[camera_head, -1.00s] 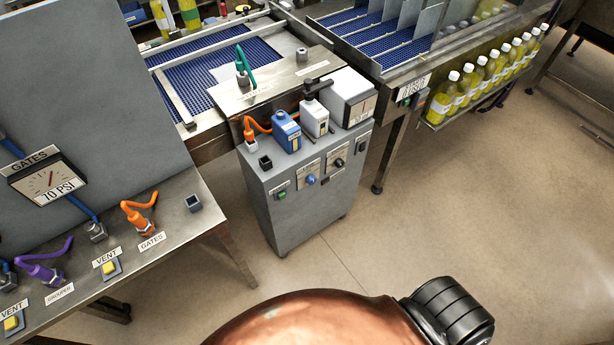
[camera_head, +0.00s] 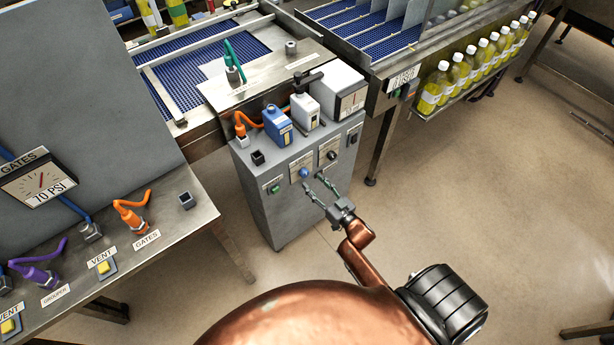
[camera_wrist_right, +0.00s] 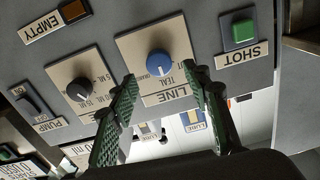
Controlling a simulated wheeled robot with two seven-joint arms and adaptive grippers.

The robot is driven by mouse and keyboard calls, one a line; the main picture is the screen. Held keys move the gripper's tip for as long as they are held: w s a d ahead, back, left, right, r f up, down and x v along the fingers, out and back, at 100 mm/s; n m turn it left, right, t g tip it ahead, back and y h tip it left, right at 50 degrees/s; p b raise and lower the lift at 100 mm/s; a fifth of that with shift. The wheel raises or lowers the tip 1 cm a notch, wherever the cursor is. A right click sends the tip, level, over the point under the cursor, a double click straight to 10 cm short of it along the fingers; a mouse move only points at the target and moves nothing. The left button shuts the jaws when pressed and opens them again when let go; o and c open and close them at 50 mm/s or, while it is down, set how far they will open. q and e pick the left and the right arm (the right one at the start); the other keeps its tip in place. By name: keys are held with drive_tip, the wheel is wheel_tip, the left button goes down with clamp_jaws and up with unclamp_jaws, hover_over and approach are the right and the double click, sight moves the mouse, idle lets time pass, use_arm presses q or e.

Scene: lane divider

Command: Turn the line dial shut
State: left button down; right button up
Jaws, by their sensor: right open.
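The line dial is a round blue knob (camera_wrist_right: 160,65) on a pale plate marked LINE, upside down in the right wrist view. In the head view the blue knob (camera_head: 304,172) is on the front of the grey cabinet (camera_head: 285,215). My right gripper (camera_head: 318,187) is open in front of that panel. In the wrist view its green ridged fingers (camera_wrist_right: 160,80) stand apart on either side of the dial plate, with the knob in line between the tips. I see no finger touching the knob. The knob's exact setting is hard to read. My left gripper is not in view.
On the panel, a black dial (camera_wrist_right: 82,88), green SHOT button (camera_wrist_right: 240,32), EMPTY button (camera_wrist_right: 75,9) and PUMP switch (camera_wrist_right: 28,98) surround the line dial. A blue bottle (camera_head: 277,125) and a white one (camera_head: 305,110) stand on the cabinet. Floor right of it is clear.

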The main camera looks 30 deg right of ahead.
sight(306, 175)
drive_tip(key=w, duration=0.4)
drive_tip(key=shift+a+f, duration=0.1)
drive_tip(key=shift+a, duration=0.05)
drive_tip(key=shift+w+b, duration=0.3)
drive_tip(key=shift+w, duration=0.15)
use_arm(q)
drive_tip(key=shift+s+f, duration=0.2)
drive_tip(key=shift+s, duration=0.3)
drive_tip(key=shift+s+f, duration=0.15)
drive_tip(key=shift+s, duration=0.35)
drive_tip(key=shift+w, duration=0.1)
use_arm(e)
drive_tip(key=shift+c, duration=0.6)
drive_tip(key=shift+c, duration=0.8)
drive_tip(key=c, duration=0.9)
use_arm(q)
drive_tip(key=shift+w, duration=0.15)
use_arm(e)
drive_tip(key=shift+o, duration=0.2)
